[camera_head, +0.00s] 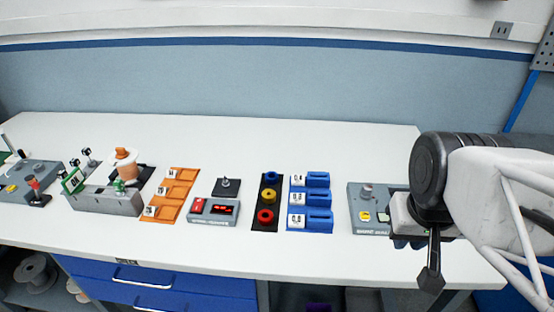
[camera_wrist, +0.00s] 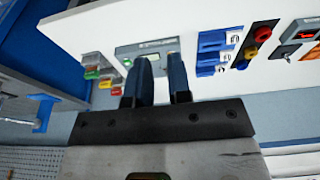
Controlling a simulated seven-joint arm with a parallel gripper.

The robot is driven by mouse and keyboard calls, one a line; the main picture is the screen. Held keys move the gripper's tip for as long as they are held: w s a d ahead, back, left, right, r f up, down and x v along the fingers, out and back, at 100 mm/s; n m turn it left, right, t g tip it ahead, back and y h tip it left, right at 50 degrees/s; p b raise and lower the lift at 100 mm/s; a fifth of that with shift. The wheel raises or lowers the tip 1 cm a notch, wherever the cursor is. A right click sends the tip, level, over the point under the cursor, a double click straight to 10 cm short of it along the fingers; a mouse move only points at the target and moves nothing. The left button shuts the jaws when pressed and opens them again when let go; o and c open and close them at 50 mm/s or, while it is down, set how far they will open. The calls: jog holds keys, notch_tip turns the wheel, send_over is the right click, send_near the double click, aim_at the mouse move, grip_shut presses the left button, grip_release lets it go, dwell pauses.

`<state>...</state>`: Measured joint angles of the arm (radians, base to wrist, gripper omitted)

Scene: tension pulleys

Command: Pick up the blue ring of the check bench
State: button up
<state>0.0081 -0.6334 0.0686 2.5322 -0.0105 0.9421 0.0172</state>
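The blue ring (camera_head: 271,177) lies at the far end of a black strip (camera_head: 256,222), behind a yellow ring (camera_head: 268,195) and a red ring (camera_head: 265,216). In the wrist view the blue ring (camera_wrist: 241,64) is small, at the strip's lower end, right of my fingers. My gripper (camera_wrist: 158,62) shows two dark blue fingers apart, with nothing seen between them. In the head view my gripper (camera_head: 408,243) is at the right, over the front of a grey device, well away from the ring; its fingers are partly hidden.
Blue holders (camera_head: 318,200) with white labels stand directly right of the strip. A grey box with a red display (camera_head: 214,209) and a dark plate with a knob (camera_head: 226,187) are to its left. A grey device (camera_head: 366,220) lies beside my gripper. The bench behind is clear.

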jog(key=o, duration=0.9)
jog(key=w+a+f+n+g, duration=0.1)
jog(key=w+a+n, duration=0.3)
jog(key=w, duration=0.7)
jog(key=w+a+n, duration=0.2)
jog(key=w+a, duration=0.5)
jog(key=w, duration=0.5)
jog(key=w+a+f+n, duration=0.2)
jog(key=w+a+f, duration=0.2)
jog(key=w+a, duration=0.1)
jog(key=w+a+f+n+g, duration=0.1)
jog(key=w+a+f+n, duration=0.1)
jog(key=w+a+f, duration=0.2)
jog(key=w+a+f+n, duration=0.2)
jog(key=w+a+f, duration=0.2)
jog(key=w+a, duration=0.2)
jog(key=shift+w+a+g, duration=0.3)
jog(key=shift+w+a, duration=0.1)
jog(key=shift+a, duration=0.45)
